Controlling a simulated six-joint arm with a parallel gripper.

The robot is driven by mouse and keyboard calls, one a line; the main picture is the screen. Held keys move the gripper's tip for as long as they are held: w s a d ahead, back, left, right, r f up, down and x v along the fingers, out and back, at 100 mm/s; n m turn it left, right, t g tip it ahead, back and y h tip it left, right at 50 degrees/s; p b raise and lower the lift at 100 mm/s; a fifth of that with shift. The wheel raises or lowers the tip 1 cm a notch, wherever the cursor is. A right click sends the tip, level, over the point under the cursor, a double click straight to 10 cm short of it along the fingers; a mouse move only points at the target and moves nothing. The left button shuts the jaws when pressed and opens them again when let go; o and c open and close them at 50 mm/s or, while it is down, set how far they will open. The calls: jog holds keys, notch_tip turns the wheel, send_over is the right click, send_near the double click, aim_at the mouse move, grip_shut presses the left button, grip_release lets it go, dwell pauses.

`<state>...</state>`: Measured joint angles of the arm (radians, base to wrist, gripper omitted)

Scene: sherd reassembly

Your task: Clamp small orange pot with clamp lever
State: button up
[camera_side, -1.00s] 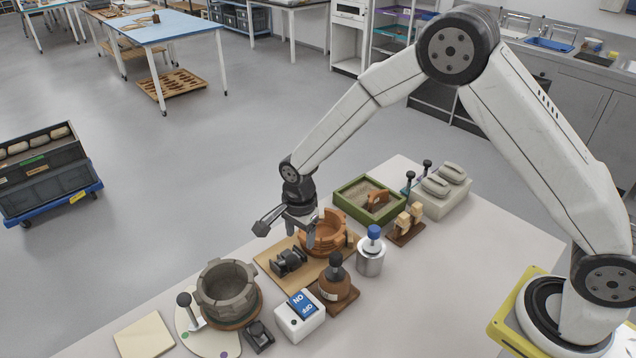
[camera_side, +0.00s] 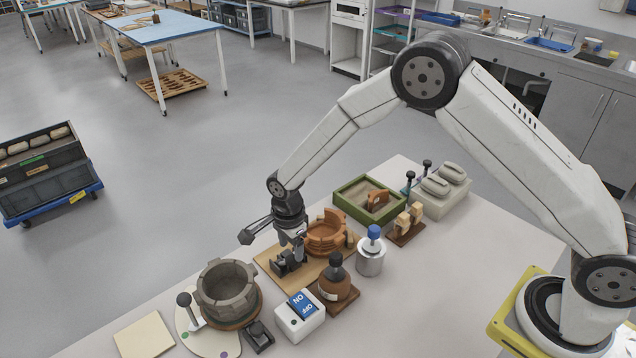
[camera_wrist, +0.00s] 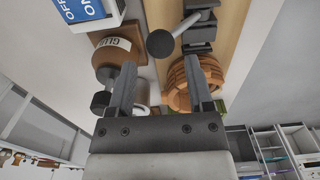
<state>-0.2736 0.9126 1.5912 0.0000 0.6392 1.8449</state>
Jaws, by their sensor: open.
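The small orange pot (camera_side: 326,236), built of stacked sherds with a gap in its rim, stands on a wooden board (camera_side: 318,273). A black clamp (camera_side: 285,264) sits on the same board, left of the pot. In the wrist view the clamp lever (camera_wrist: 161,44) shows as a grey rod with a round black knob, joined to the dark clamp body (camera_wrist: 199,30). The orange pot (camera_wrist: 180,85) is partly hidden behind a finger there. My gripper (camera_wrist: 160,75) is open and empty, with the knob just beyond and between its fingertips. In the side view my gripper (camera_side: 299,245) is over the clamp.
A brown glue bottle (camera_side: 335,284) and an ON/OFF switch box (camera_side: 300,316) stand in front of the board. A metal canister with a blue knob (camera_side: 370,255) is to the right. A grey pot (camera_side: 228,292) stands left. A green tray (camera_side: 368,203) lies behind.

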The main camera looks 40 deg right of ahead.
aim_at(292, 256)
jog(key=shift+f, duration=2.45)
jog(key=shift+w+r, duration=0.4)
jog(key=shift+w, duration=0.3)
jog(key=shift+w+r, duration=0.4)
jog(key=shift+w, duration=0.3)
jog(key=shift+w+r, duration=0.15)
jog(key=shift+w, duration=0.7)
jog(key=shift+w+r, duration=0.1)
jog(key=shift+w, duration=0.75)
jog(key=shift+w+f, duration=0.45)
jog(key=shift+w, duration=0.55)
jog(key=shift+w+f, duration=0.45)
jog(key=shift+w, duration=0.5)
jog(key=shift+w+f, duration=0.45)
jog(key=shift+w, duration=0.55)
jog(key=shift+r, duration=2.75)
jog(key=shift+r, duration=0.1)
